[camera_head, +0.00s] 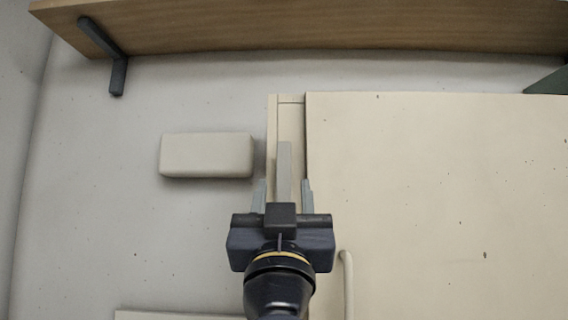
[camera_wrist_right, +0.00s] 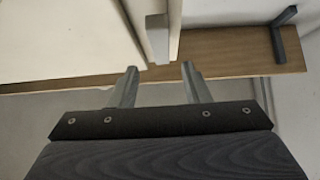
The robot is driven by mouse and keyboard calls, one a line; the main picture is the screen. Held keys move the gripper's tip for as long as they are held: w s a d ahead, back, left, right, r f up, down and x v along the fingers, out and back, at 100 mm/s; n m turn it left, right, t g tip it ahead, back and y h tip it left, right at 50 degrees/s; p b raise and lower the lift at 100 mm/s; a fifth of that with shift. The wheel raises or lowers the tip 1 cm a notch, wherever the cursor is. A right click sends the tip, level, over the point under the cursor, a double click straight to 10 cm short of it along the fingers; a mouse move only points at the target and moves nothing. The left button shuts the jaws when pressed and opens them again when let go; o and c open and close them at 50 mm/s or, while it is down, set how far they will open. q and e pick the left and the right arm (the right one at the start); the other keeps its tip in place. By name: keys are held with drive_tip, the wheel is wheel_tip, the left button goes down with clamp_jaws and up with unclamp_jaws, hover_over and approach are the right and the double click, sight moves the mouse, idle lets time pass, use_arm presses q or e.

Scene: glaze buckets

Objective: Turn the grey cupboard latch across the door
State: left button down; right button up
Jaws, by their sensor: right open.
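The grey latch (camera_head: 284,165) is an upright bar on the cream frame strip (camera_head: 291,110), just left of the cupboard door (camera_head: 435,190). Its lower part is hidden behind my right gripper. The right gripper (camera_head: 283,190) is open, with one finger on each side of the latch in the head view. In the right wrist view the latch (camera_wrist_right: 158,40) shows just beyond the gap between the open fingertips (camera_wrist_right: 160,69); I see no contact. The door (camera_wrist_right: 60,35) is at the upper left there and looks closed. My left gripper is not in view.
A wooden shelf (camera_head: 320,27) on a dark bracket (camera_head: 117,70) runs above the cupboard. A cream block (camera_head: 206,155) is on the wall left of the latch. A curved cream door handle (camera_head: 347,285) stands right of my right wrist.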

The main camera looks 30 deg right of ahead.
sight(283, 169)
drive_tip(key=p+x, duration=0.2)
drive_tip(key=x, duration=0.3)
drive_tip(key=shift+w+r, duration=0.2)
drive_tip(key=shift+w+d+r, duration=0.1)
drive_tip(key=shift+w, duration=0.15)
clamp_jaws()
